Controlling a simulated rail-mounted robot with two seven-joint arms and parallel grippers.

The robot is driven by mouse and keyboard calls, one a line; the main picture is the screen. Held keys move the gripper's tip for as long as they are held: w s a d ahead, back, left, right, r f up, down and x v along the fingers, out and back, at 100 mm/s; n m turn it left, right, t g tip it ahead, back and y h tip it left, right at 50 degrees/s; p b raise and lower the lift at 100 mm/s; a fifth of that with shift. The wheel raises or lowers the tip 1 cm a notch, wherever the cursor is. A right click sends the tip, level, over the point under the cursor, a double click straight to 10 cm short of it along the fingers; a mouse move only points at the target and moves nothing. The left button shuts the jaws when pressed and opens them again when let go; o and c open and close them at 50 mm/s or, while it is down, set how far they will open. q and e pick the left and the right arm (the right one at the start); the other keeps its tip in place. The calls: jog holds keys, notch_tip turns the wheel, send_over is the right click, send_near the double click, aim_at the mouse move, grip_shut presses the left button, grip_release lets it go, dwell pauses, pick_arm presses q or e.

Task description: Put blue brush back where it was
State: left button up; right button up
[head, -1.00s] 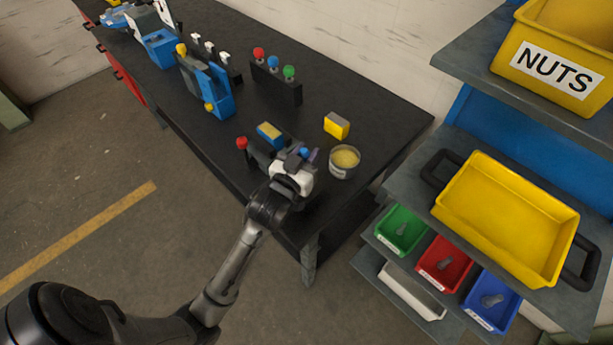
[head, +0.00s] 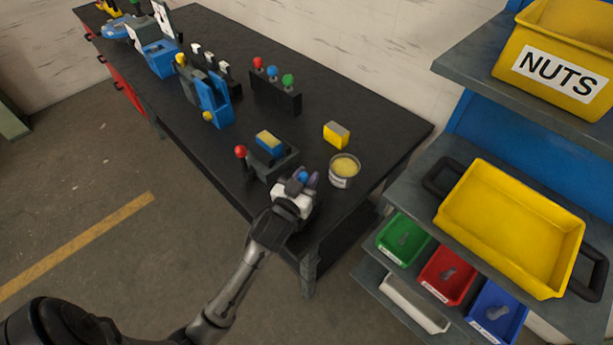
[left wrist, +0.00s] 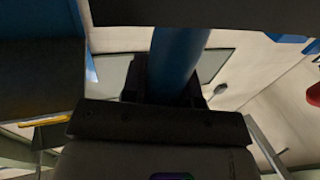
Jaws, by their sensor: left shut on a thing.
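My left gripper (head: 302,182) is over the near right end of the black bench and is shut on the blue brush (head: 304,176). Only a bit of the brush's blue top shows in the head view. In the left wrist view its blue handle (left wrist: 178,60) stands between the dark finger parts; its lower end is hidden. A dark holder (head: 285,165) is just beyond the gripper, with a red knob (head: 240,151) at its left side. I cannot tell whether the brush touches the holder or bench. My right gripper is not in view.
A cup of yellow stuff (head: 343,172) stands close right of the gripper. A yellow-grey block (head: 336,134) and a rack with red, blue and green knobs (head: 276,90) are farther back. Shelves with a yellow tray (head: 510,225) are at right.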

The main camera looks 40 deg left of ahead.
pick_arm(q)
jog(key=o, duration=0.9)
jog(key=shift+r, duration=0.2)
jog(key=p+v, duration=0.1)
jog(key=v, duration=1.1)
jog(key=s+d+f+m+g+h, duration=0.1)
jog(key=s+d+f+g, duration=0.1)
jog(key=s+f+g, duration=0.2)
jog(key=s+d+f+m+g+h, duration=0.1)
jog(key=s+d+f+m+g, duration=0.1)
jog(key=s+f+g, duration=0.3)
jog(key=s+d+f+m+g+h, duration=0.1)
jog(key=s+d+f+g+h, duration=0.1)
jog(key=s+f+g, duration=0.3)
jog(key=shift+s+d+f+m, duration=0.1)
jog(key=shift+s+d+f, duration=0.05)
jog(key=shift+s, duration=0.5)
jog(key=shift+s+d+f+m, duration=0.1)
jog(key=shift+s+d+f, duration=0.05)
jog(key=shift+s, duration=0.45)
jog(key=shift+s+d+f+m, duration=0.1)
jog(key=shift+s+d+f, duration=0.05)
jog(key=shift+s, duration=0.5)
jog(key=shift+r, duration=0.1)
